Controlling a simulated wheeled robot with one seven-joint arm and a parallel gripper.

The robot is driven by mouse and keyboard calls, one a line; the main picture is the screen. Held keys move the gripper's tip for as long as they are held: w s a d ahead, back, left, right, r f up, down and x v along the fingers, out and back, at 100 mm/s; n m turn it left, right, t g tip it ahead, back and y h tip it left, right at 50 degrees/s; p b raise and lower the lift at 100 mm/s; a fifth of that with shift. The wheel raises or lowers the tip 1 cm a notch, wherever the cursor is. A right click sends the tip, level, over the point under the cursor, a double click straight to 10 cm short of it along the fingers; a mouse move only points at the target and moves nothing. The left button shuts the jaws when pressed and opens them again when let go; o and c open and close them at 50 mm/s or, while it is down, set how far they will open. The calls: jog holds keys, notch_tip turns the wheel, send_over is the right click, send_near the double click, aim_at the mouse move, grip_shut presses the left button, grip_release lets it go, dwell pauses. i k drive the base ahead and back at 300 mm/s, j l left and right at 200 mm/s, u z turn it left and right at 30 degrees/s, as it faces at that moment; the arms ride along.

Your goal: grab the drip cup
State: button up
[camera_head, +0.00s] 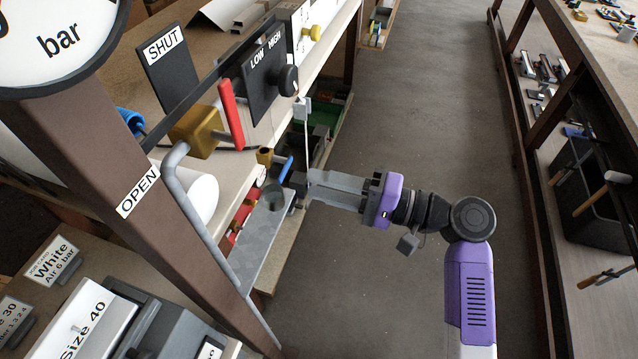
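What looks like the drip cup (272,197) is a small round grey-green cup. It stands on a narrow grey metal ledge (262,238) below a small brass fitting (265,156) and a blue lever (285,168). My gripper (311,188) reaches in from the right, with its long grey fingers pointing left toward the ledge. The fingertips are to the right of the cup and look apart from it. A dark block (298,183) lies by the fingertips. The gap between the fingers is not clear from this angle.
A brown post (120,180) and a bent grey pipe (205,230) stand to the left of the ledge. A red lever (231,114) and a black knob (286,81) are above. The floor aisle (430,100) is clear. A workbench (600,60) lines the right.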

aim_at(272, 194)
jog(key=j+u, duration=0.2)
jog(key=j, duration=0.3)
jog(key=i+j+u, duration=0.15)
jog(key=j, duration=0.2)
jog(key=i+j+u, duration=0.1)
jog(key=i+j, duration=0.1)
jog(key=j, duration=0.1)
